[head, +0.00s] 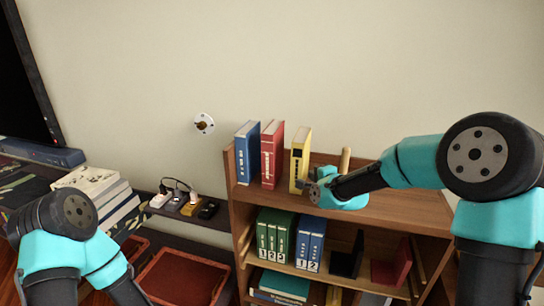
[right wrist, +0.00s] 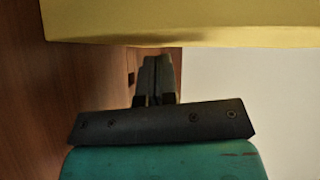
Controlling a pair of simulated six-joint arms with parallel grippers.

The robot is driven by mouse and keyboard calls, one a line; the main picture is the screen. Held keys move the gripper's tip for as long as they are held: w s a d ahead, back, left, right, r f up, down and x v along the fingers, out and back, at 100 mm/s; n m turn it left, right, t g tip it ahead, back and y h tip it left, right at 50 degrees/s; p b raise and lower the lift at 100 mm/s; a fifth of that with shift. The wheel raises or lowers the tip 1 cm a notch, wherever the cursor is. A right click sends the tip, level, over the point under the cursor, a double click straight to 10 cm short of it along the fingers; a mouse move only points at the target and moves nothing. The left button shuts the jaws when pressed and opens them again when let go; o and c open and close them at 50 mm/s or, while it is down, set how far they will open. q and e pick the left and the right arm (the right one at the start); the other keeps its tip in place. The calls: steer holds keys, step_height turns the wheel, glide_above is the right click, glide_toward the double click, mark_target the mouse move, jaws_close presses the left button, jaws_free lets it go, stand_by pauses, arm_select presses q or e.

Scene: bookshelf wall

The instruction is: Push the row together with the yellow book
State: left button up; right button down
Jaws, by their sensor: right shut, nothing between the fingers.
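The yellow book (head: 301,158) stands upright on the top shelf board (head: 400,200), at the right end of a row. To its left stand a red book (head: 272,153) and a blue book (head: 247,152), with a clear gap between red and yellow. My right gripper (head: 304,186) is shut and empty, low at the yellow book's right side. In the right wrist view the yellow book (right wrist: 180,22) fills the top, just beyond the shut fingertips (right wrist: 157,62); I cannot tell whether they touch. My left arm shows at lower left, but its gripper does not.
A wooden post (head: 345,159) rises behind my right gripper. Lower shelves hold green books (head: 274,235), blue books (head: 310,243) and a dark red bookend (head: 392,264). A stack of books (head: 97,192) and a power strip (head: 186,203) lie left of the shelf.

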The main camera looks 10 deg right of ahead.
mark_target(280, 167)
steer(key=shift+w+a, duration=0.4)
steer(key=shift+a, duration=0.5)
steer(key=shift+w+a, duration=0.35)
steer(key=shift+a, duration=0.55)
steer(key=shift+w+a, duration=0.4)
steer(key=shift+a, duration=0.5)
steer(key=shift+w+a, duration=0.35)
steer(key=shift+a, duration=0.4)
steer(key=shift+w+a, duration=0.3)
steer(key=shift+a, duration=0.4)
steer(key=shift+w+a, duration=0.35)
steer(key=shift+a, duration=0.4)
steer(key=shift+s+d, duration=0.1)
steer(key=shift+d, duration=0.05)
steer(key=shift+s+d, duration=0.4)
steer(key=shift+d, duration=0.5)
steer(key=shift+s+d, duration=0.35)
steer(key=shift+d, duration=0.5)
steer(key=v, duration=1.7)
steer(key=shift+s, duration=0.2)
